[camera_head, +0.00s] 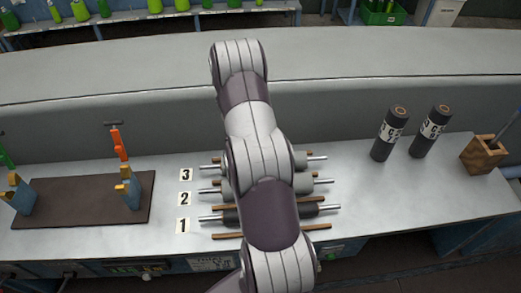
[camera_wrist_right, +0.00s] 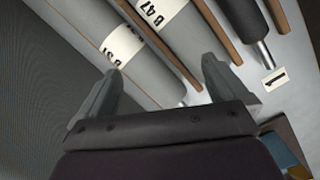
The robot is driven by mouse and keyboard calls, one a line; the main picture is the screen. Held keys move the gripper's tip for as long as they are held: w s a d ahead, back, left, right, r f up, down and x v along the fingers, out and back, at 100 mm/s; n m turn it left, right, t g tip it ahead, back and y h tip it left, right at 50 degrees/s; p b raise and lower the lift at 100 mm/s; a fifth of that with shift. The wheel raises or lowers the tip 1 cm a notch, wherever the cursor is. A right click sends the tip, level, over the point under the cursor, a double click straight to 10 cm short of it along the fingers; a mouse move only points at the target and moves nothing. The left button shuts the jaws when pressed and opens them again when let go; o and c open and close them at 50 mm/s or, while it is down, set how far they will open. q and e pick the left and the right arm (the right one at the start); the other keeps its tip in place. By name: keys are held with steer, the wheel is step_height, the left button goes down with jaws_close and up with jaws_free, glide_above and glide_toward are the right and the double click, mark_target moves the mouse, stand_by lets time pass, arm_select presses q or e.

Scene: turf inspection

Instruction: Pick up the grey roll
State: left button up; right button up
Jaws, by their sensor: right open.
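Three rolls lie side by side behind my arm on the bench. The roll by card 1 (camera_head: 309,210) is dark. The rolls by card 2 (camera_head: 304,184) and card 3 (camera_head: 300,160) are grey, and their middles are hidden. In the right wrist view, two grey rolls with white labels show, one left (camera_wrist_right: 85,22) and one centre (camera_wrist_right: 188,38). The dark roll (camera_wrist_right: 243,18) is to their right. My right gripper (camera_wrist_right: 160,72) is open and empty, its fingers spread across the ends of the grey rolls; I cannot tell the height gap. My left gripper is out of view.
Brown wooden strips (camera_head: 316,227) lie between the rolls. Two dark labelled rolls (camera_head: 388,134) stand upright at the right, beside a wooden box (camera_head: 484,155). A brown mat (camera_head: 80,209) with blue-yellow blocks is at the left.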

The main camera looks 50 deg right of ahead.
steer(key=d+n, duration=0.1)
steer(key=w+d+n, duration=0.1)
steer(key=d, duration=0.1)
steer(key=d+n, duration=0.1)
steer(key=d, duration=0.1)
steer(key=shift+w+h, duration=0.3)
steer(key=shift+h, duration=0.1)
steer(key=f+n, duration=0.1)
steer(key=f, duration=0.1)
steer(key=s+d+f+n+p, duration=0.1)
steer(key=d+f+n, duration=0.1)
steer(key=f, duration=0.1)
steer(key=shift+s+d+f+n, duration=0.1)
steer(key=shift+s+f+n, duration=0.05)
steer(key=shift+f+n, duration=0.2)
steer(key=p+x, duration=0.1)
steer(key=x, duration=0.1)
steer(key=p+x, duration=0.1)
steer(key=x, duration=0.1)
steer(key=shift+f+p, duration=0.35)
steer(key=shift+f, duration=0.25)
steer(key=shift+r, duration=0.1)
steer(key=c, duration=1.8)
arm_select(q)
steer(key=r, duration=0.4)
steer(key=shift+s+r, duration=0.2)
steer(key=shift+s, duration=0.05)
arm_select(e)
jaws_close()
steer(key=shift+r, duration=0.1)
